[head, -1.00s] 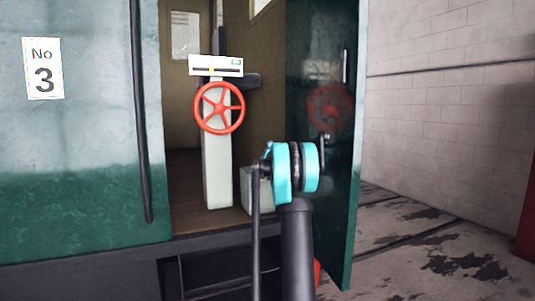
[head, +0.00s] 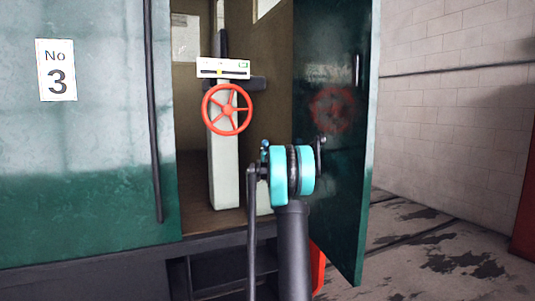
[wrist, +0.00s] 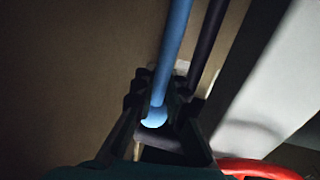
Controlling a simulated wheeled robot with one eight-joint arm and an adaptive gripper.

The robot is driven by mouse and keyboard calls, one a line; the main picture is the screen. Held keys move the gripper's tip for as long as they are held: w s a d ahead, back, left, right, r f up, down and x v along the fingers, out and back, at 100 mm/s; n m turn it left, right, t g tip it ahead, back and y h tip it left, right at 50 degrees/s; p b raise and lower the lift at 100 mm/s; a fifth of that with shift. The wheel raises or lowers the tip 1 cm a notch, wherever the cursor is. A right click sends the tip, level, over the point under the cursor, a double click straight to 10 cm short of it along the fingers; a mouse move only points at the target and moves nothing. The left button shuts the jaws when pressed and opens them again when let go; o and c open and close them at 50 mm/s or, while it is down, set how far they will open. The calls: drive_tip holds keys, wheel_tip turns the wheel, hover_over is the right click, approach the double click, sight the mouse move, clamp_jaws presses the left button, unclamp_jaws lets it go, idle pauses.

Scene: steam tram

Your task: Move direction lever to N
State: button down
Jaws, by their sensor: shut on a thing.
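In the wrist view a long blue lever (wrist: 174,40) runs down from the top edge to a pale blue rounded end. My gripper (wrist: 163,92) has its dark fingers shut around it near that end. A dark lever or bar (wrist: 207,42) runs close beside it on the right. I cannot read any direction marking on the levers. In the head view a white scale panel (head: 223,68) with a small yellow mark and a green patch tops a pale column; its lettering is too small to read. My gripper and the blue lever are not discernible there.
A red handwheel (head: 227,109) is on the pale column (head: 223,170) inside the tram doorway; its rim also shows in the wrist view (wrist: 258,168). The open green door (head: 335,150) stands right of my arm. The green tram wall (head: 80,200) is left.

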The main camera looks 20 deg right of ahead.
drive_tip(key=shift+a+n, duration=0.3)
drive_tip(key=shift+a, duration=0.05)
drive_tip(key=c, duration=1.5)
unclamp_jaws()
drive_tip(key=shift+c, duration=0.2)
drive_tip(key=s+a+f, duration=0.1)
drive_tip(key=s+a, duration=0.1)
drive_tip(key=s, duration=1)
